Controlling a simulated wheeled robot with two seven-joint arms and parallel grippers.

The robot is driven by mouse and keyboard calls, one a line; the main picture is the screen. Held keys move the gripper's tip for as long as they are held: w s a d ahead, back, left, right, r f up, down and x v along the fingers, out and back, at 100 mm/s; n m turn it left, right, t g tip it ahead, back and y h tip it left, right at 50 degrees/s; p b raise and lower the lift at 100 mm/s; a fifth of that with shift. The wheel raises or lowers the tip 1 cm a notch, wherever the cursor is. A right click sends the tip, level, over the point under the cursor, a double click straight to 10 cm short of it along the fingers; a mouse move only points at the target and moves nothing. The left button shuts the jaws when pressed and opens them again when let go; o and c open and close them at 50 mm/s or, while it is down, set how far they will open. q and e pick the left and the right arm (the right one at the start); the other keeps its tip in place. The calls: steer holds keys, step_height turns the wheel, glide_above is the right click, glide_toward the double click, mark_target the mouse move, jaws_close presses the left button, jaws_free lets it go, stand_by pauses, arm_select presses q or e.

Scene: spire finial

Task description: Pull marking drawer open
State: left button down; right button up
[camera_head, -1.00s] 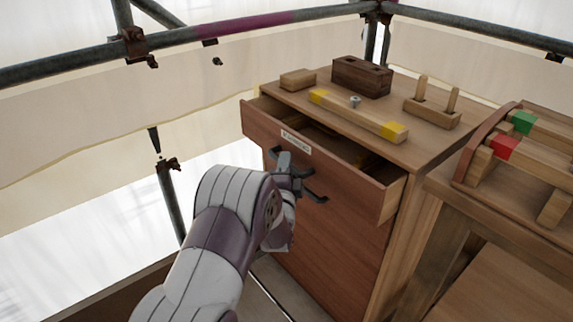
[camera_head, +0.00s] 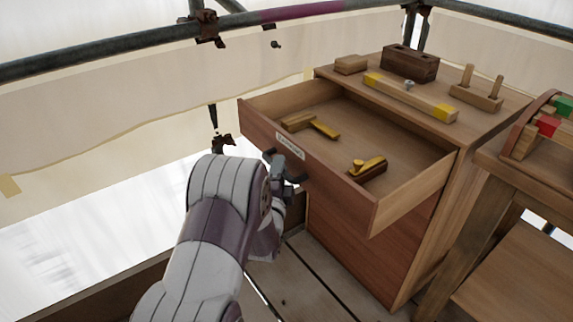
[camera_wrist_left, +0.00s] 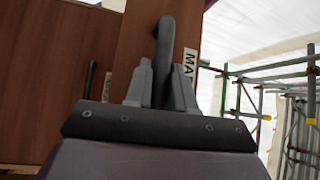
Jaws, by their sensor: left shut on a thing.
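The marking drawer (camera_head: 325,170) stands well out of the wooden cabinet (camera_head: 450,190), its inside open to view. A white label (camera_head: 290,146) is on its front. My left gripper (camera_head: 279,172) is at the drawer front, shut on the dark bar handle (camera_head: 295,180). In the left wrist view the two fingers (camera_wrist_left: 160,85) close around the dark handle (camera_wrist_left: 164,40), beside the label (camera_wrist_left: 190,65). Inside the drawer lie a wood and yellow tool (camera_head: 315,125) and a darker tool with a yellow part (camera_head: 368,169). My right gripper does not show.
On the cabinet top are a yellow-ended wooden bar (camera_head: 410,97), a dark block (camera_head: 410,63), a small block (camera_head: 351,65) and a two-peg stand (camera_head: 478,92). A wooden bench (camera_head: 500,165) stands close at right. Scaffold tubes run behind.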

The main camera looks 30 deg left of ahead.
arm_select(q)
steer(key=shift+s+a, duration=0.1)
steer(key=shift+s, duration=0.3)
steer(key=shift+f, duration=0.1)
steer(key=c, duration=1.1)
jaws_free()
steer(key=shift+o, duration=0.2)
steer(key=p+v, duration=0.2)
steer(key=v, duration=1)
steer(key=shift+s, duration=0.3)
